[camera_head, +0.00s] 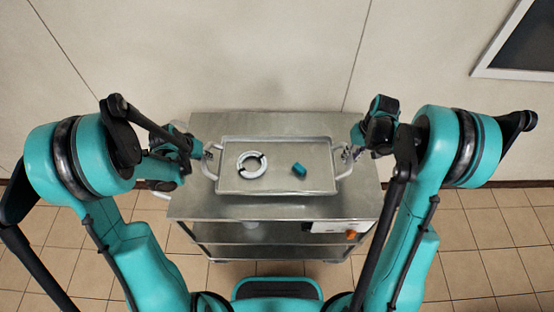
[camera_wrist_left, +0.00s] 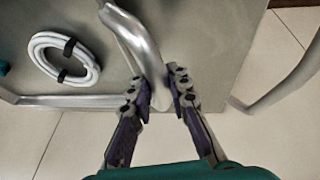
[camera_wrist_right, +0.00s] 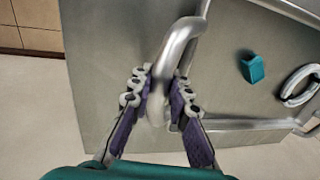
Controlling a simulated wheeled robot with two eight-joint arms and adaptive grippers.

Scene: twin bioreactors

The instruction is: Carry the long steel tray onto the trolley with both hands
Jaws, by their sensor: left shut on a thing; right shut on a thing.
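The long steel tray (camera_head: 275,182) is level over the top of the steel trolley (camera_head: 250,123), inside its outline. I cannot tell whether it touches the top. It carries a white coiled hose (camera_head: 241,170) at left and a small teal block (camera_head: 299,169) at right. My left gripper (camera_head: 205,153) is shut on the tray's left handle, which shows between the fingers in the left wrist view (camera_wrist_left: 143,45). My right gripper (camera_head: 346,153) is shut on the right handle, which shows in the right wrist view (camera_wrist_right: 172,52).
The trolley has a lower shelf (camera_head: 265,233) with a white box bearing an orange part (camera_head: 340,227). A trolley push handle (camera_wrist_left: 285,88) shows beside my left gripper. A wall (camera_head: 250,50) stands close behind the trolley. Tiled floor (camera_head: 480,235) is clear at right.

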